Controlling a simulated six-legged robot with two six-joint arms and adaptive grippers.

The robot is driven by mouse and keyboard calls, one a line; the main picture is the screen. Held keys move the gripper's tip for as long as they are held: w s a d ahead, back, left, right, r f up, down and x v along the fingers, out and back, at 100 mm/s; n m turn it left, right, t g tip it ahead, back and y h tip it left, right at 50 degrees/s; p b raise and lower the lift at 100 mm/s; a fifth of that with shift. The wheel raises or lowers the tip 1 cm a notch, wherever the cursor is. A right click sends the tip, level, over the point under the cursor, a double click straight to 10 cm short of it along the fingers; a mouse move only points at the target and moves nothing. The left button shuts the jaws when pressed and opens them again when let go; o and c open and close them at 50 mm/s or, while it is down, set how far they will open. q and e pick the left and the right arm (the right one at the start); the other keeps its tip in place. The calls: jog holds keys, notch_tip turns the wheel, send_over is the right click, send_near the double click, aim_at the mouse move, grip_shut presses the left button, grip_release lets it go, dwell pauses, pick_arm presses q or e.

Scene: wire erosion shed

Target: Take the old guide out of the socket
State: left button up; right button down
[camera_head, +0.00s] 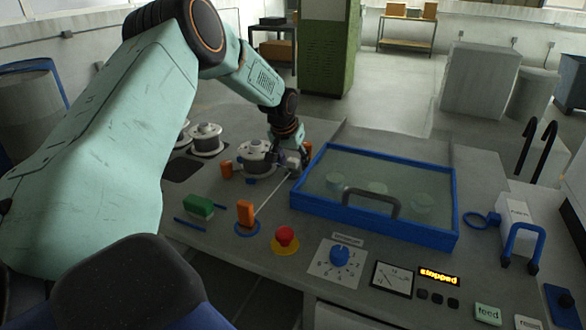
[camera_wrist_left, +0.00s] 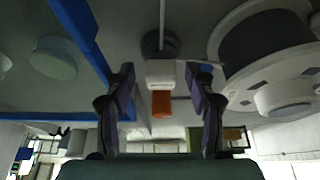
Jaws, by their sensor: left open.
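My left gripper (camera_head: 293,160) is low over the bench, between a white spool (camera_head: 257,158) and the blue-framed tank. In the left wrist view its two purple-padded fingers (camera_wrist_left: 164,70) are apart. Between them is a small block with a white part (camera_wrist_left: 161,73) and an orange part (camera_wrist_left: 161,103), apparently the old guide, with visible gaps to both fingers. A dark round base (camera_wrist_left: 159,44), apparently the socket, shows right behind it. In the head view the fingers mostly hide this spot. My right gripper is not in view.
The glass-topped tank (camera_head: 450,232) with a dark handle lies close right of the gripper. An orange post (camera_head: 245,213) stands in front, a pale rod or wire running from it toward the gripper. A red button (camera_head: 286,236), green block (camera_head: 198,207) and blue dial (camera_head: 340,256) are nearer.

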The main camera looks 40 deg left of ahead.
pick_arm(q)
jog(key=shift+c, duration=1.3)
jog(key=shift+s+a, duration=0.1)
jog(key=shift+a, duration=0.05)
jog(key=c, duration=0.5)
grip_shut()
